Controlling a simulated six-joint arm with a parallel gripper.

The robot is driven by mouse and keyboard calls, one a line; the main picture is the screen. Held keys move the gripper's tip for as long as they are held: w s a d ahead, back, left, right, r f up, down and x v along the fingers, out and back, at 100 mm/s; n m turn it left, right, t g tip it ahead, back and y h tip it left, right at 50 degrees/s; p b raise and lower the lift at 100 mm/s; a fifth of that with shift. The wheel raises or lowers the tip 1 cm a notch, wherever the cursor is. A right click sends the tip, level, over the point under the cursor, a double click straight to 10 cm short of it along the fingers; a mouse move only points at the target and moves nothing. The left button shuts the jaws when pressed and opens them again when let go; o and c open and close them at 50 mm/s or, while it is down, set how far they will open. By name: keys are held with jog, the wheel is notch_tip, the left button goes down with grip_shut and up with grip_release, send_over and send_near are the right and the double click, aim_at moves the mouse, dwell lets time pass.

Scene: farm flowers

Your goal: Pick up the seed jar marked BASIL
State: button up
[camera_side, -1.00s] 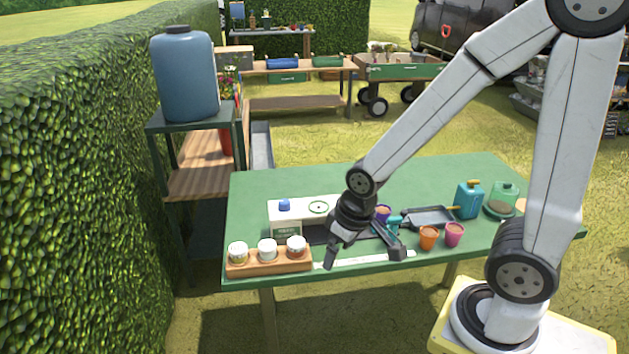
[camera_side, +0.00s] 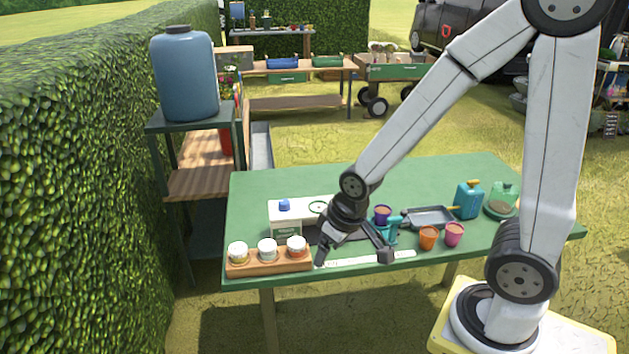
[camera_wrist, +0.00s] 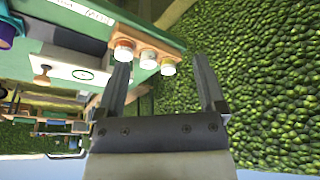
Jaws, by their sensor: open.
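Three white-lidded seed jars stand in a row in a wooden rack at the table's front left: a left jar (camera_side: 238,252), a middle jar (camera_side: 267,249) and a right jar (camera_side: 296,246). Their labels are too small to read, so I cannot tell which is BASIL. In the wrist view the jars (camera_wrist: 148,58) show beyond the finger tips, nearer the left finger. My gripper (camera_side: 352,257) is open and empty, to the right of the rack (camera_side: 270,266) and apart from the jars.
A white marked strip (camera_side: 372,259) lies along the front edge.

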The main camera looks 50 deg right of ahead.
jog(key=w+f+m+t, duration=0.2)
jog(key=w+f+t, duration=0.3)
jog(key=w, duration=0.7)
jog(key=m+t+h, duration=0.1)
jog(key=t+h, duration=0.2)
send_near(272, 250)
jog(key=a+x, duration=0.1)
jog(key=x, duration=0.3)
jog(key=shift+w+d+f+t+h, duration=0.25)
jog(key=shift+d+f+t+h, duration=0.2)
jog(key=shift+f+t+h, duration=0.25)
jog(key=shift+x, duration=1.3)
jog(key=shift+x, duration=2.6)
jog(key=shift+c, duration=0.3)
jog(key=c, duration=1)
